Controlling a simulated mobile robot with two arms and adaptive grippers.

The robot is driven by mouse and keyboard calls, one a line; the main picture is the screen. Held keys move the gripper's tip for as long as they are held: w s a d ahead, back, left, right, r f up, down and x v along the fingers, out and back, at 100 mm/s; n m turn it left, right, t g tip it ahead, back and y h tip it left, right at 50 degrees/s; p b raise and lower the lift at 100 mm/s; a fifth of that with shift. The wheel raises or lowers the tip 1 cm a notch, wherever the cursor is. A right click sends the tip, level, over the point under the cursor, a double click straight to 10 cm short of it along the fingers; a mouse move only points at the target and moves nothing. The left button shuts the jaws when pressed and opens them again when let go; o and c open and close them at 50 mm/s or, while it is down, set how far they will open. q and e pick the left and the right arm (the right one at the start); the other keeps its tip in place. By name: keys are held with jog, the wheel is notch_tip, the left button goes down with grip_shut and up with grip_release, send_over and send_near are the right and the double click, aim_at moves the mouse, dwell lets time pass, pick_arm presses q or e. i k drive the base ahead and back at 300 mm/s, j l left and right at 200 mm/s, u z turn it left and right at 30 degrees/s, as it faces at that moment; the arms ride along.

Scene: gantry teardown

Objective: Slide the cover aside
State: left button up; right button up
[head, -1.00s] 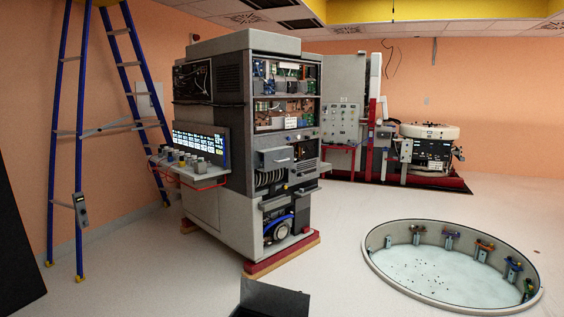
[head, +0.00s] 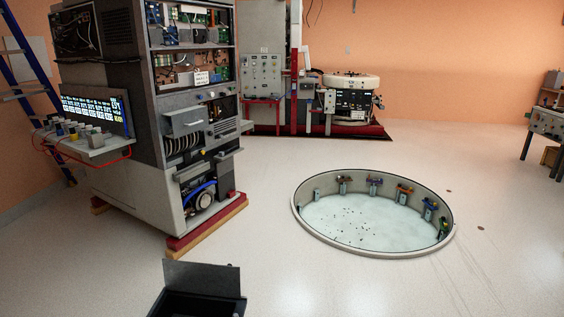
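I cannot pick out a cover for certain. A round pit (head: 372,220) with a pale rim is sunk in the floor right of centre; its light bottom shows, with small dark specks on it. Several small coloured fittings sit along its far inner wall. A dark open box (head: 197,303) with a raised flat panel (head: 203,277) stands at the bottom edge, partly cut off. Neither of my grippers shows in the head view.
A tall grey equipment cabinet (head: 130,150) on a red and wooden base stands at left, with a control shelf and screen (head: 97,112). A blue ladder (head: 20,55) is behind it. Round machinery (head: 350,95) stands at the back. A bench (head: 548,121) is at far right. Floor around the pit is clear.

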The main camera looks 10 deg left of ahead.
aim_at(196, 118)
jog(key=i+u, duration=0.1)
jog(key=i, duration=2.45)
